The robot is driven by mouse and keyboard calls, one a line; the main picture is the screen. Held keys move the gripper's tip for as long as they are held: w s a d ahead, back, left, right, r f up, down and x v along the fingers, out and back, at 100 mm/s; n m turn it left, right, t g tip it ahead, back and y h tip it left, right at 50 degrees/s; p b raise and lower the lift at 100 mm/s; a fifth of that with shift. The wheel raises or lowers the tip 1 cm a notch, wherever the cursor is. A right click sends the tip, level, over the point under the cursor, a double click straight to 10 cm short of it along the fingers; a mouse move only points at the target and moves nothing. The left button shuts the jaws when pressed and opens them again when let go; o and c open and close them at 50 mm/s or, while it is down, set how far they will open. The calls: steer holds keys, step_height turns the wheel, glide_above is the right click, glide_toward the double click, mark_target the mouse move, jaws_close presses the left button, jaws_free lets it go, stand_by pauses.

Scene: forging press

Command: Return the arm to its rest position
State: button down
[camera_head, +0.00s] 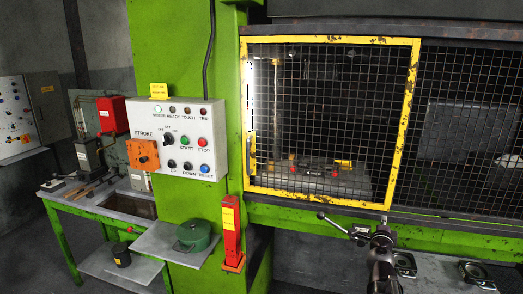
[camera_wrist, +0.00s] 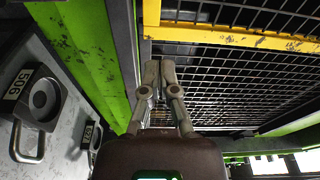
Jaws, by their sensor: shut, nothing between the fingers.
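My gripper (camera_head: 385,222) is at the lower right in the head view, in front of the press and below the mesh guard. In the wrist view my gripper (camera_wrist: 160,66) has its two fingers together with nothing between them. The fingers point up toward the green frame (camera_wrist: 88,45) and the yellow-edged mesh guard (camera_wrist: 235,40). My arm is partly cut off by the bottom edge of the head view.
The mesh guard (camera_head: 412,75) covers the press opening. A ball-ended lever (camera_head: 335,224) sits just left of my gripper. Labelled blocks with handles (camera_head: 478,273) lie at lower right. A control box (camera_head: 186,120) and a red post (camera_head: 231,230) stand left.

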steer(key=a+f+n+g+y, duration=0.1)
steer(key=a+f+n+y, duration=0.3)
steer(key=a, duration=0.3)
steer(key=s+a+f+n+g+y, duration=0.1)
steer(key=a+f+n+g+y, duration=0.1)
steer(key=a+n+y, duration=0.4)
steer(key=a+f+n+g+y, duration=0.1)
steer(key=a+f+n+y, duration=0.15)
steer(key=a+n, duration=0.5)
steer(key=s+a+f+n+g+h, duration=0.2)
steer(key=s+f+g, duration=0.3)
steer(key=s, duration=0.3)
steer(key=s+a+f+n+g+h, duration=0.2)
steer(key=s+f+g, duration=0.3)
steer(key=s+g, duration=0.2)
steer(key=shift+s+f, duration=0.25)
steer(key=shift+s, duration=0.8)
steer(key=shift+a+n, duration=0.1)
steer(key=shift+n, duration=0.15)
